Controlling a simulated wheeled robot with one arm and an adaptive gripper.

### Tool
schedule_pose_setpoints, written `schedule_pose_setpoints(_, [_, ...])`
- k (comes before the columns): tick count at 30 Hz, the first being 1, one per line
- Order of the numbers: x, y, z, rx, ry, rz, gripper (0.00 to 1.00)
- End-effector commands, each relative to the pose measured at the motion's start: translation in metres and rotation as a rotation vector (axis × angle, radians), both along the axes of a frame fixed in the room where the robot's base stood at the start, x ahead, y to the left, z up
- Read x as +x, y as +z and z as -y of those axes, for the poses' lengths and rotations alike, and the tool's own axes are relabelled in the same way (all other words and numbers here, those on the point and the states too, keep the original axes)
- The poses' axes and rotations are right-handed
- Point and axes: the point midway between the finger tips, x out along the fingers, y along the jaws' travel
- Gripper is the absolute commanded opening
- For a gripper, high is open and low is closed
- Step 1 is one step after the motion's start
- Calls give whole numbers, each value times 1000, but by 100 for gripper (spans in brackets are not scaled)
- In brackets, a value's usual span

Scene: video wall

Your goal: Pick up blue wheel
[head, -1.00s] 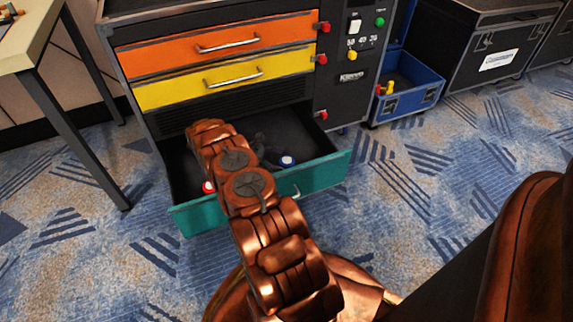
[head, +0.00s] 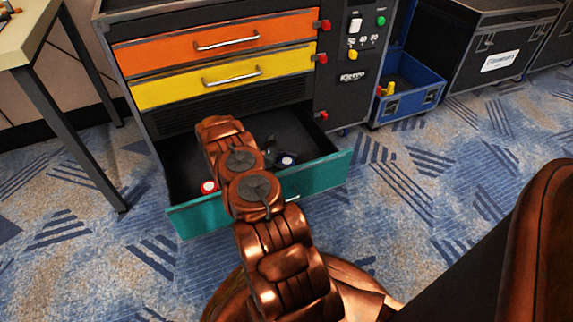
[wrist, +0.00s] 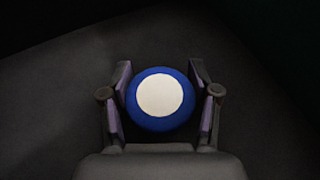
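The blue wheel (wrist: 160,98) with a white round face lies in the open teal drawer (head: 325,172). In the head view the blue wheel (head: 287,160) is at the drawer's right front, just right of my gripper's dark fingers (head: 270,152). In the wrist view my gripper (wrist: 160,100) has one finger on the left and one on the right of the wheel. The fingers stand wide apart, and I cannot tell whether they touch its rim. My copper arm hides part of the drawer.
A red wheel (head: 208,187) with a white face lies in the drawer's left front. Shut yellow (head: 215,82) and orange (head: 210,42) drawers are above. A blue bin (head: 412,95) stands right of the cabinet, a table leg (head: 70,135) to the left.

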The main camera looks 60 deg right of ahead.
Motion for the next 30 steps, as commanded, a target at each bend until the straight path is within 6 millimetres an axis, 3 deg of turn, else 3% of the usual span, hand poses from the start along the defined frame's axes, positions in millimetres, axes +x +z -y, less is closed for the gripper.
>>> schedule_pose_setpoints(1, [0,0,0,0,0,0,51])
schedule_pose_setpoints(10, [0,0,0,0,1,0,21])
schedule_pose_setpoints(20, [0,5,0,0,0,0,21])
schedule_pose_setpoints(30, [1,54,0,-1,1,2,21])
